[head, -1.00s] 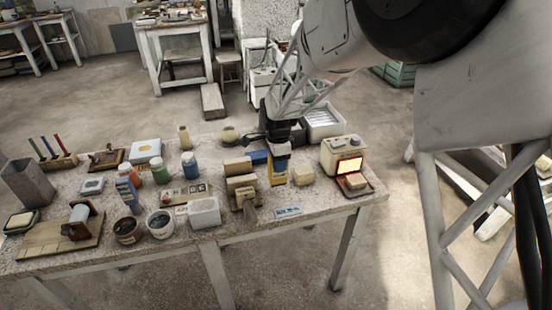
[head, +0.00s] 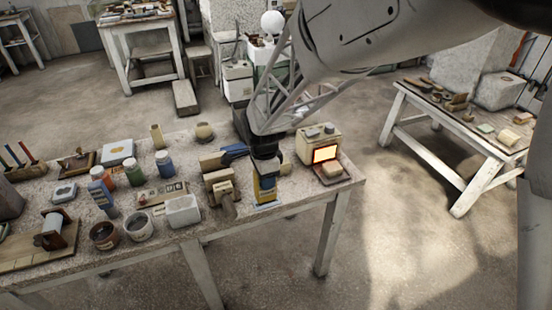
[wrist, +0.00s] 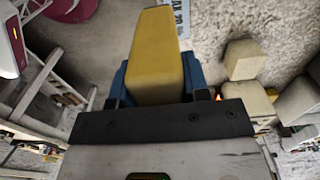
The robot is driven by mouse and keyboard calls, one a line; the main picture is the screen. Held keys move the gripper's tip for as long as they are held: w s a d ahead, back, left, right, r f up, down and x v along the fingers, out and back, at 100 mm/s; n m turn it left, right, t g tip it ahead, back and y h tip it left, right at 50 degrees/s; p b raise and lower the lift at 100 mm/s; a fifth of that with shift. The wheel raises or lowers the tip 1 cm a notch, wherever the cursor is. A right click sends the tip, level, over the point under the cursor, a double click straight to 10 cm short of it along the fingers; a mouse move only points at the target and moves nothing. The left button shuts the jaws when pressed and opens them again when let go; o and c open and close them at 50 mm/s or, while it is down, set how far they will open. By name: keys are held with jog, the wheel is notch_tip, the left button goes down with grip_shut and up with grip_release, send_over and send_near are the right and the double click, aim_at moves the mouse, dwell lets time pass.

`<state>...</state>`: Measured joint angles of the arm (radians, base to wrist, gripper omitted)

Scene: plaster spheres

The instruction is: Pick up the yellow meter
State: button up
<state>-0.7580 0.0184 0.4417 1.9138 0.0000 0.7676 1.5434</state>
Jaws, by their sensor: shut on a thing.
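The yellow meter (head: 266,190) is a tall yellow block with blue at its sides. My gripper (head: 264,168) is shut on it from above, near the front right of the stone-topped table. In the wrist view the yellow meter (wrist: 156,50) sits between the blue fingers of my gripper (wrist: 155,82). Its lower end hangs over or in front of a pale blue printed card (wrist: 181,18). Whether its bottom touches the table cannot be told.
Stacked wooden blocks (head: 217,180) stand just left of the meter. The table's front edge is close.

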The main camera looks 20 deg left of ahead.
jog(key=shift+d, duration=0.15)
dwell(0.7)
jog(key=w+d+r, duration=0.3)
jog(key=w+d, duration=0.4)
jog(key=w, duration=0.5)
jog(key=w+d+r, duration=0.3)
jog(key=w+d, duration=0.4)
jog(key=w, duration=0.5)
jog(key=shift+w+d, duration=0.2)
jog(key=shift+d, duration=0.1)
jog(key=shift+f, duration=0.3)
jog(key=shift+f, duration=2.75)
jog(key=shift+f, duration=0.6)
